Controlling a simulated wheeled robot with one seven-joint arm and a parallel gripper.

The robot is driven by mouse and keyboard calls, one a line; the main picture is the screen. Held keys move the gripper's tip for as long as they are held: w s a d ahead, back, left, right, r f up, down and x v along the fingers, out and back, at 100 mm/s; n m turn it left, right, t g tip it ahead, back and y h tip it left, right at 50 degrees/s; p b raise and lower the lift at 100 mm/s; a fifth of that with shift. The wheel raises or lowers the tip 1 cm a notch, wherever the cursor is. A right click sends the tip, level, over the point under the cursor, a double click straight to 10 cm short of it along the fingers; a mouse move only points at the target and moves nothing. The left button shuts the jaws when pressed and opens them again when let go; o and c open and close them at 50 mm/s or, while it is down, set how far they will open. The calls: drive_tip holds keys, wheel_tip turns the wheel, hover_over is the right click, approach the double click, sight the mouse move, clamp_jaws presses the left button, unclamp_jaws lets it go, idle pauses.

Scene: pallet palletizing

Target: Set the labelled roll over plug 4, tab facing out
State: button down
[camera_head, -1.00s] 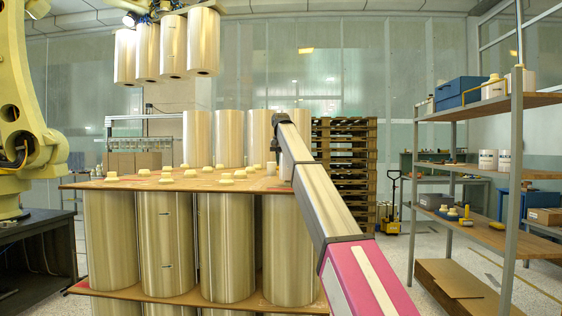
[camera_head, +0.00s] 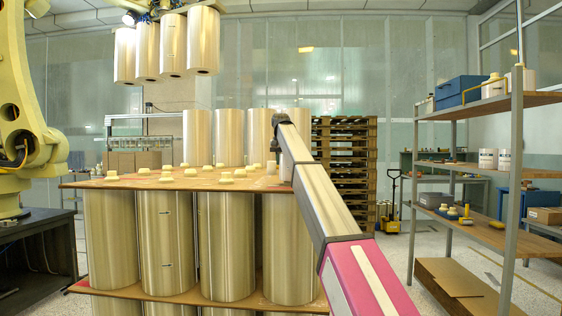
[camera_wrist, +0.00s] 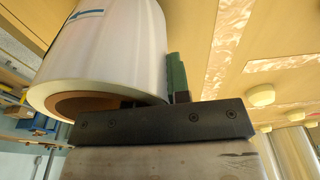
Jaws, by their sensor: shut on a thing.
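In the wrist view, a white wrapped roll (camera_wrist: 105,45) with a brown core shows a blue arrow mark (camera_wrist: 85,13) on its side. My gripper (camera_wrist: 155,92) is shut on the roll's wall, with a green-padded finger along the outside and the other finger partly hidden at the core opening. Several cream plugs (camera_wrist: 260,95) stand on the board beside the roll. In the head view, plugs (camera_head: 240,174) dot the brown top board (camera_head: 130,183). My arm hides my gripper there, and I cannot single out the held roll. No plug number or tab is readable.
Tall rolls (camera_head: 230,138) stand at the back of the top board, close to my arm. More rolls (camera_head: 228,245) fill the layer below. Rolls (camera_head: 173,45) hang from an overhead head at upper left. A shelf rack (camera_head: 515,165) stands at right.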

drive_tip(key=shift+f, duration=1)
drive_tip(key=c, duration=1)
unclamp_jaws()
